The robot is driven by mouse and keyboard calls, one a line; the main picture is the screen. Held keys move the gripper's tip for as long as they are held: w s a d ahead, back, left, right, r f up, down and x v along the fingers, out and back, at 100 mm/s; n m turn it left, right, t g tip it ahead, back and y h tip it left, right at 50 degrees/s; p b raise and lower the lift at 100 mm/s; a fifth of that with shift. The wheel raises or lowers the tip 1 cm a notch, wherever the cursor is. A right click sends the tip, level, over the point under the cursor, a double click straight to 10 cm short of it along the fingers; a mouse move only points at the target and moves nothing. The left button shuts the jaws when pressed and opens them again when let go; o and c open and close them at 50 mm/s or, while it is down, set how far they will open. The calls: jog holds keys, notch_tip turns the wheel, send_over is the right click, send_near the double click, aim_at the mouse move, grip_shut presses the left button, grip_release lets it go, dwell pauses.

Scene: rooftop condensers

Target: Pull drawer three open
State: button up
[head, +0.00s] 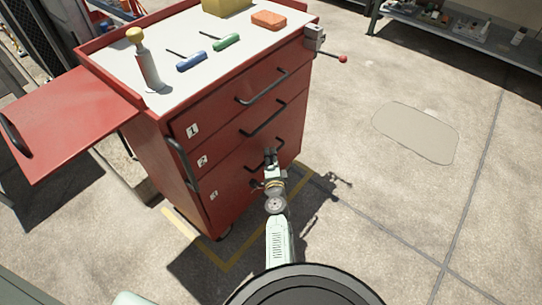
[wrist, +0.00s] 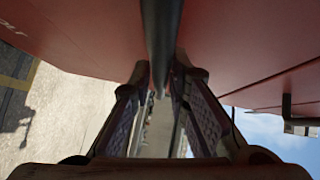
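The red tool cart (head: 240,180) carries drawer faces labelled 1, 2 and 3. Drawer three (head: 235,190) is the lowest, and its face looks flush with the cart front. Its dark bar handle (head: 252,167) is partly hidden by my gripper (head: 270,155). In the wrist view the dark handle bar (wrist: 160,35) runs between the two fingers of my gripper (wrist: 160,75). The fingertips are close in on both sides of the bar and look shut on it. The red drawer face fills the top of the wrist view.
The handles of drawer one (head: 262,88) and drawer two (head: 263,120) are above. A red side leaf (head: 70,125) sticks out left. Concrete floor (head: 390,210) in front and right is free.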

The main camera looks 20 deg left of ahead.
grip_shut()
dwell(0.4)
